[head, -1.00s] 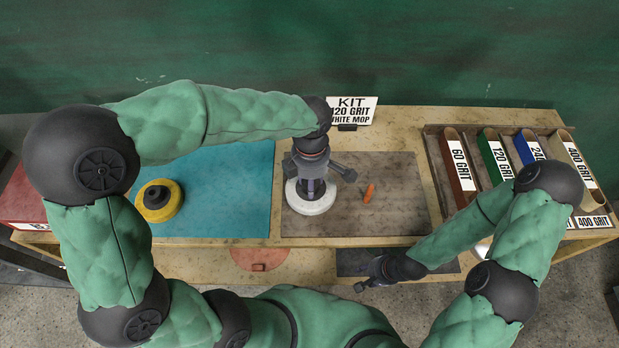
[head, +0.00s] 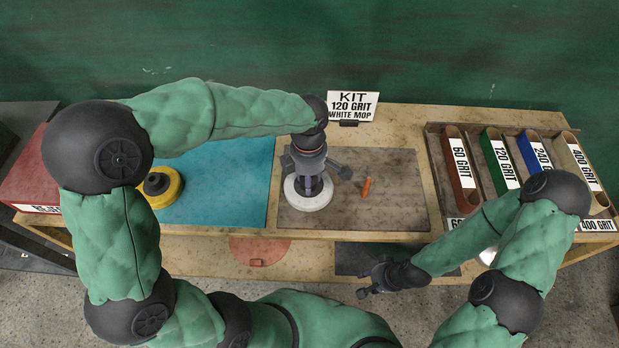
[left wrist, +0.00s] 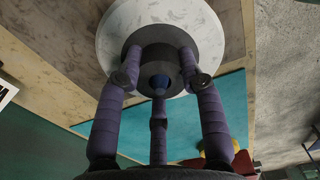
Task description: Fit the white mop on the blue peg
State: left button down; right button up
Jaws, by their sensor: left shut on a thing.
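The white mop (head: 306,201) is a pale round disc with a dark hub (left wrist: 180,58), at the left part of the grey-brown mat. My left gripper (head: 309,184) points down over it, its fingers shut around the hub. The left wrist view also shows the white disc (left wrist: 120,30) beyond the fingers. A small blue patch (left wrist: 160,80) shows at the hub's centre; I cannot tell whether it is the blue peg. I cannot tell whether the disc touches the mat. My right gripper (head: 366,283) is open and empty near the table's front edge.
An orange piece (head: 366,187) lies right of the mop. A yellow pad with black hub (head: 170,190) sits on the teal mat (head: 235,185). A kit sign (head: 353,105) stands behind. Grit bins (head: 458,165) fill the right. A red box (head: 30,180) is at far left.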

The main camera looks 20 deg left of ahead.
pick_arm(q)
jog(key=c, duration=0.7)
grip_release()
notch_tip(320, 180, up, 12)
dwell(0.5)
